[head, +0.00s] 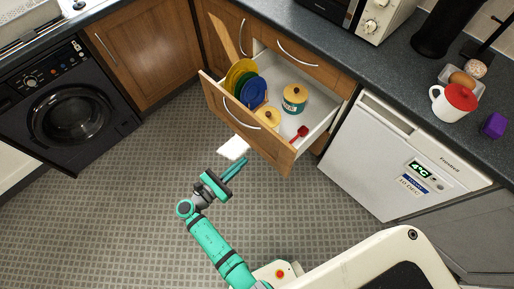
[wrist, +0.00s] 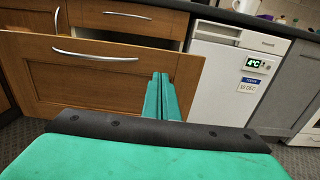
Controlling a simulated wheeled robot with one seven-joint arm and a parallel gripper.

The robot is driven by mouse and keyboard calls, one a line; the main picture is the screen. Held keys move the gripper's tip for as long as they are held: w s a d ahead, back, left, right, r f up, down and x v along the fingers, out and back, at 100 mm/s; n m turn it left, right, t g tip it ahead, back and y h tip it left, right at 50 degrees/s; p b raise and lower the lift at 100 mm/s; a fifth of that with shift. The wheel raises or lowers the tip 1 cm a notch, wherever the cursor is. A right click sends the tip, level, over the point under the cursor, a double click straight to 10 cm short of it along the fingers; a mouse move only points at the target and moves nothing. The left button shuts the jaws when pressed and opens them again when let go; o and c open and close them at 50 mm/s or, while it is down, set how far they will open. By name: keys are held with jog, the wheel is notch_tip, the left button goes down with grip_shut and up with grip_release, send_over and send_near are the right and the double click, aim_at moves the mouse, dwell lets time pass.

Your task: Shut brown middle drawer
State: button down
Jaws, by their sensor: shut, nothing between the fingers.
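The brown middle drawer (head: 247,129) is pulled well out from the wooden cabinet in the head view. It holds several coloured plates (head: 240,80), two canisters with yellow lids (head: 294,92) and a red utensil (head: 301,132). Its wooden front with a silver handle (wrist: 95,55) fills the left of the wrist view. My gripper (head: 242,162) is shut and empty, just in front of the drawer front and below its handle in the head view. In the wrist view the gripper fingers (wrist: 161,78) overlap the right part of the drawer front; whether they touch it I cannot tell.
A white fridge (head: 405,158) stands right of the drawer. A black washing machine (head: 78,110) is at the left. A closed drawer front (head: 300,56) sits above. A white flat item (head: 233,148) lies by the drawer. The tiled floor (head: 120,200) is clear at left.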

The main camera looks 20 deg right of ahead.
aim_at(271, 136)
jog(key=x, duration=1.3)
jog(key=shift+w+d, duration=0.1)
jog(key=shift+d, duration=0.3)
